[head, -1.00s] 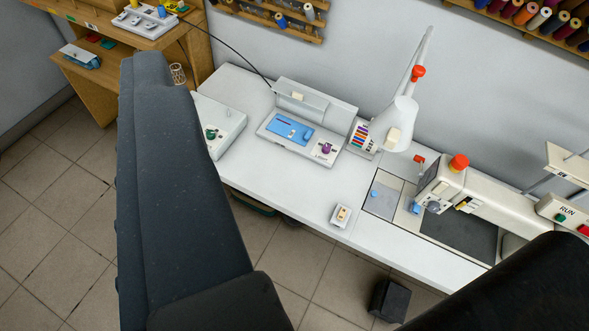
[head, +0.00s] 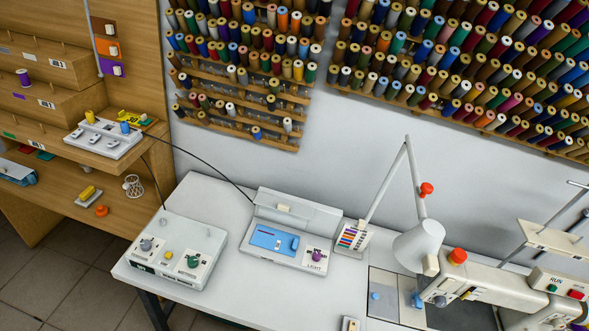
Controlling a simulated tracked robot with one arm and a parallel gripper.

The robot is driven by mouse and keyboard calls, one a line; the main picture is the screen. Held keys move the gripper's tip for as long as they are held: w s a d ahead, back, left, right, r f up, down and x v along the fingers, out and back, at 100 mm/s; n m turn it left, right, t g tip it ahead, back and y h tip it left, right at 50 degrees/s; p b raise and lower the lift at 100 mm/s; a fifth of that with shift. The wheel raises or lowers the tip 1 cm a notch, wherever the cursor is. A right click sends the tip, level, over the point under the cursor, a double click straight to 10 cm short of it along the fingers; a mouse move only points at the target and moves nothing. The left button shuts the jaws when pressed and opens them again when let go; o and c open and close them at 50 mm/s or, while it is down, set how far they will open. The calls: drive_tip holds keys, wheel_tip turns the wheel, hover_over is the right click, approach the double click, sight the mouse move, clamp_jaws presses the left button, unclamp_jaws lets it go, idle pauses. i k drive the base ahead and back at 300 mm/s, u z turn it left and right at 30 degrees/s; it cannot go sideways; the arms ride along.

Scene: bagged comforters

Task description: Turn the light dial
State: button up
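The light dial (head: 317,255) is a small purple knob on the right part of a white control box (head: 262,258), above the printed word LIGHT. The box stands on the white table and has a blue panel (head: 274,239) left of the dial. The dial is small in the picture, and I cannot tell which way it is set. My gripper is not in view, and nothing covers the dial.
A grey box with a green knob (head: 193,262) stands to the left. A white lamp (head: 418,243) and a sewing machine (head: 490,283) stand to the right. Thread racks (head: 470,75) cover the wall. The table front (head: 240,300) is clear.

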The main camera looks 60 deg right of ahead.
sight(317, 256)
drive_tip(key=z, duration=0.3)
drive_tip(key=i, duration=1.05)
drive_tip(key=z, duration=0.75)
